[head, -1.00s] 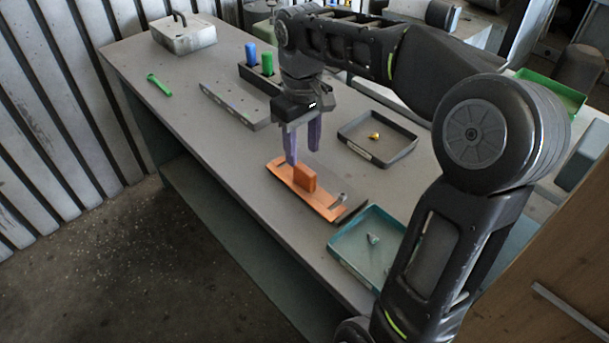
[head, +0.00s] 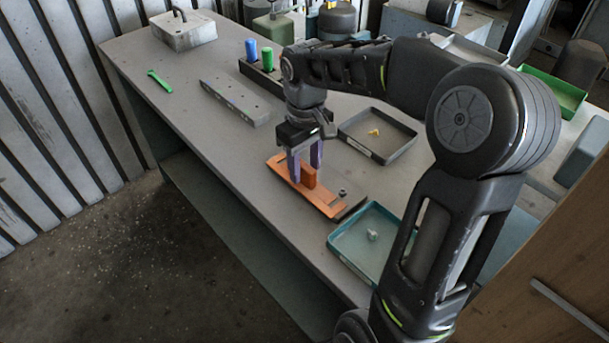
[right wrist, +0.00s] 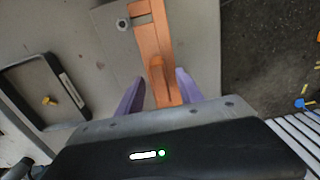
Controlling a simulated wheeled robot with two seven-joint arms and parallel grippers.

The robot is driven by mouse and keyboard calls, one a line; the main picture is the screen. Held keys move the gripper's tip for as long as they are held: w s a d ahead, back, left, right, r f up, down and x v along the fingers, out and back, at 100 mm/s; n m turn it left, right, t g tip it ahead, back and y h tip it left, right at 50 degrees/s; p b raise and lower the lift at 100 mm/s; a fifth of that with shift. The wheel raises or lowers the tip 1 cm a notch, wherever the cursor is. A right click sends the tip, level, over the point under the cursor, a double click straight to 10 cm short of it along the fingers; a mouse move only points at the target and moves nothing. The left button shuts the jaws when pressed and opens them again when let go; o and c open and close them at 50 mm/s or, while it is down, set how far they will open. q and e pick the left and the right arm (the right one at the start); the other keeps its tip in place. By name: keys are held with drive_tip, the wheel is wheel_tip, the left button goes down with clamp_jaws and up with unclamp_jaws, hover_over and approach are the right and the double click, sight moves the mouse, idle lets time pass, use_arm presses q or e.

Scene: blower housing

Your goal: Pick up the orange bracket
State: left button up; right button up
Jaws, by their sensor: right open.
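The orange bracket (head: 327,200) lies flat on the grey workbench, with an upright orange block-like part (head: 308,176) near its far end. It also shows in the right wrist view (right wrist: 151,42), running away from between the fingers. My right gripper (head: 306,174) is open, with its purple fingers pointing down on either side of the upright part. In the right wrist view the fingers (right wrist: 157,88) stand apart with gaps to the orange part. Whether they touch it is not clear from the head view. My left gripper is not in view.
A dark tray (head: 400,153) with a small yellow piece stands behind the bracket, and a teal tray (head: 345,262) with a small pale piece stands to its right. A nut-like piece (head: 343,192) sits beside the bracket. A grey perforated bar (head: 232,101) lies farther left.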

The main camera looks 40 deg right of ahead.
drive_tip(key=shift+f, duration=0.75)
drive_tip(key=shift+c, duration=0.2)
clamp_jaws()
idle(0.4)
